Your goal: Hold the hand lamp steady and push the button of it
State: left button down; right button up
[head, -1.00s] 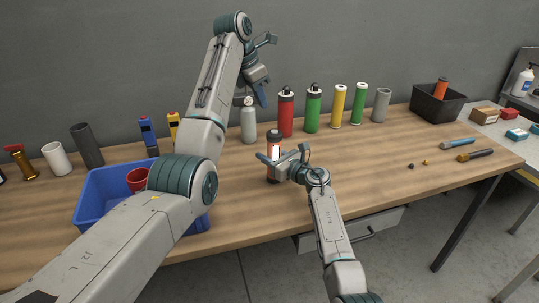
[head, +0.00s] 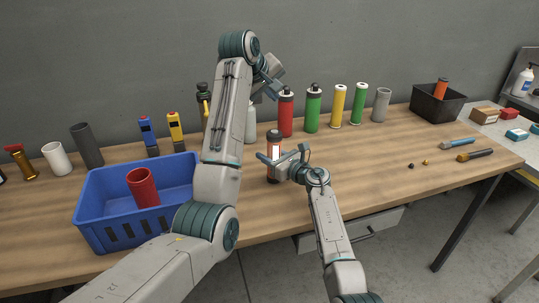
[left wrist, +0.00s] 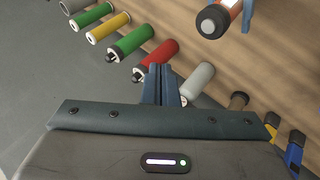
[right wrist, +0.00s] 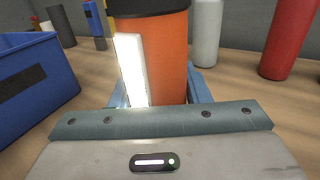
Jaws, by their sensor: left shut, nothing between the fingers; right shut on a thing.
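The hand lamp (head: 273,138) is an orange cylinder with a black cap and a bright white strip. It stands upright near the middle of the wooden table. My right gripper (head: 282,157) is shut around its body; in the right wrist view the orange body (right wrist: 170,60) sits between the fingers. My left gripper (head: 275,88) is shut and empty, above and behind the lamp. In the left wrist view its closed fingertips (left wrist: 162,82) are apart from the lamp (left wrist: 220,16). A round grey button (left wrist: 208,26) shows on the cap there.
Behind the lamp stand a grey bottle (head: 251,123), a red cylinder (head: 285,115), a green one (head: 313,110) and others in a row. A blue bin (head: 120,232) holding a red cup (head: 142,187) is at left. The table right of the lamp is mostly clear.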

aim_at(273, 134)
pick_arm(q)
jog(key=shift+s+f+m+t, duration=0.15)
jog(key=shift+f+m, duration=0.3)
jog(key=shift+f, duration=0.95)
jog(key=shift+w+f+m+t, duration=0.1)
jog(key=shift+f+m, duration=0.4)
jog(key=shift+f, duration=0.9)
jog(key=shift+s+f+m+t, duration=0.15)
jog(key=shift+f+m, duration=0.3)
jog(key=shift+f, duration=0.95)
jog(key=shift+w+f, duration=0.1)
jog(key=shift+f, duration=0.05)
jog(key=shift+f, duration=0.25)
jog(key=shift+f, duration=0.15)
jog(key=shift+r, duration=0.6)
